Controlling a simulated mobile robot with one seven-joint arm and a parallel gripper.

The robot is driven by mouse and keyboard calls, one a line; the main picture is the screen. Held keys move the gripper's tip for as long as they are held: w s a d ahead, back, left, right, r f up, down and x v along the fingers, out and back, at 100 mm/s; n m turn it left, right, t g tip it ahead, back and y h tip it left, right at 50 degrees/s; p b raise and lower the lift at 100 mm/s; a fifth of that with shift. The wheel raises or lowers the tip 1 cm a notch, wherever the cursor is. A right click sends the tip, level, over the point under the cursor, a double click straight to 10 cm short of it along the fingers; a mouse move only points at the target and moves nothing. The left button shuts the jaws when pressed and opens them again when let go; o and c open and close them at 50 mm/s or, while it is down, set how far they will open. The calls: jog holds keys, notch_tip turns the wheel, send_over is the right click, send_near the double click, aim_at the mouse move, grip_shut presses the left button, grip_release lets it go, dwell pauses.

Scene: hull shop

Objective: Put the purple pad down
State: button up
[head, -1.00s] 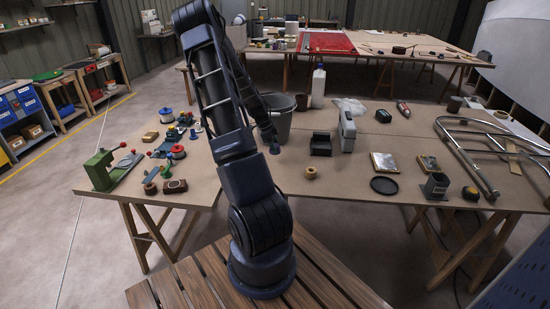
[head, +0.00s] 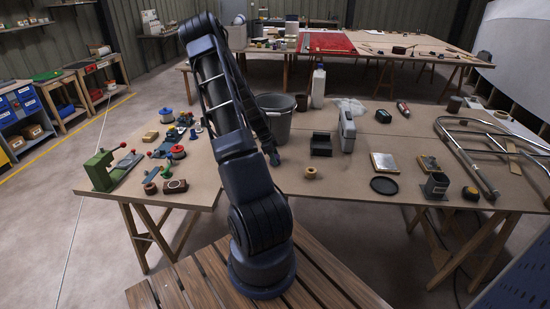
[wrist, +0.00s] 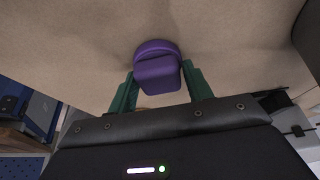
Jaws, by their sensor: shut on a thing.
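The purple pad (wrist: 157,72) shows in the wrist view, with a rounded top and a squarish front face. My gripper (wrist: 158,82) is shut on it, with one green finger on each side. Brown board lies behind the pad in that view, and I cannot tell whether the pad touches it. In the head view my arm reaches over the near worktable (head: 345,185). The pad and fingers cannot be made out there, largely hidden by my own arm.
A small tan ring (head: 310,173) lies in front. Several small parts and a green press (head: 101,170) are at left. Board between ring and tray is clear.

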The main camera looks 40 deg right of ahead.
jog(key=o, duration=1)
jog(key=v, duration=1.2)
jog(key=s+a+r+n+t+y, duration=0.1)
jog(key=s+a+r+n+t, duration=0.15)
jog(key=a+r+n, duration=0.65)
jog(key=s+a+r+n+t+y, duration=0.2)
jog(key=s+a+r+n, duration=0.2)
jog(key=a+r, duration=0.8)
jog(key=s+a+r+n+t, duration=0.1)
jog(key=s+a+r+n, duration=0.1)
jog(key=s+a+n, duration=0.2)
jog(key=s+a+r+n+t, duration=0.1)
jog(key=s+a+r+n, duration=0.2)
jog(key=s+a+n, duration=0.2)
jog(key=s+a+r+n+t, duration=0.1)
jog(key=s+a+r+n, duration=0.2)
jog(key=s, duration=0.7)
jog(key=shift+a+r+n, duration=0.15)
jog(key=shift+a+n, duration=0.85)
jog(key=shift+a, duration=1.05)
